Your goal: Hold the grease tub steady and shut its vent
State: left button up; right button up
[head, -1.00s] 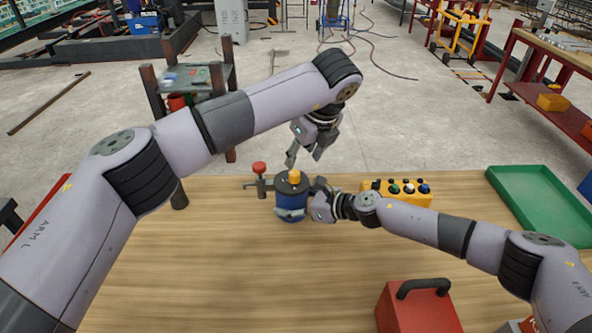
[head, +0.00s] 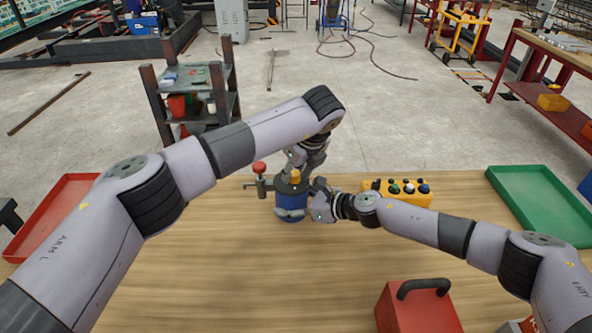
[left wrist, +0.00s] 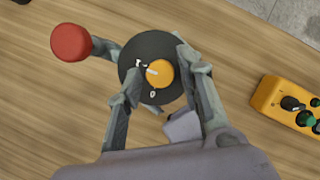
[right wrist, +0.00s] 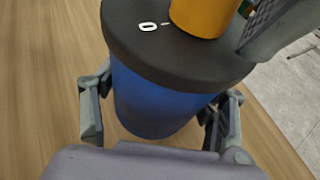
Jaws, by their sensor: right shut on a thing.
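The grease tub (head: 291,201) is a blue cylinder with a dark lid, upright near the table's far edge. An orange vent knob (left wrist: 160,74) sits on the lid (left wrist: 130,72). In the left wrist view its white line points left, towards a white mark, and a "0" lies below it. My left gripper (left wrist: 158,76) is above the lid with its fingers open on either side of the knob, apparently apart from it. My right gripper (right wrist: 160,112) is shut on the tub's blue body, with a finger on each side.
A red-topped grey fitting (head: 259,171) stands left of the tub. A yellow button box (head: 398,190) is to its right. A green tray (head: 538,202), a red tray (head: 48,215) and a red case (head: 418,308) are on the table. The table's middle front is bare.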

pick_arm(q)
grip_shut()
jog(key=shift+n, duration=0.3)
jog(key=shift+w+d+n+g+y, duration=0.1)
jog(key=shift+n+g+y, duration=0.35)
jog(key=shift+n, duration=0.85)
jog(key=shift+w+d+n+g+y, duration=0.1)
jog(key=shift+n+g+y, duration=0.3)
jog(key=shift+n, duration=0.9)
jog(key=shift+a, duration=0.1)
jog(key=shift+o, duration=1.6)
grip_release()
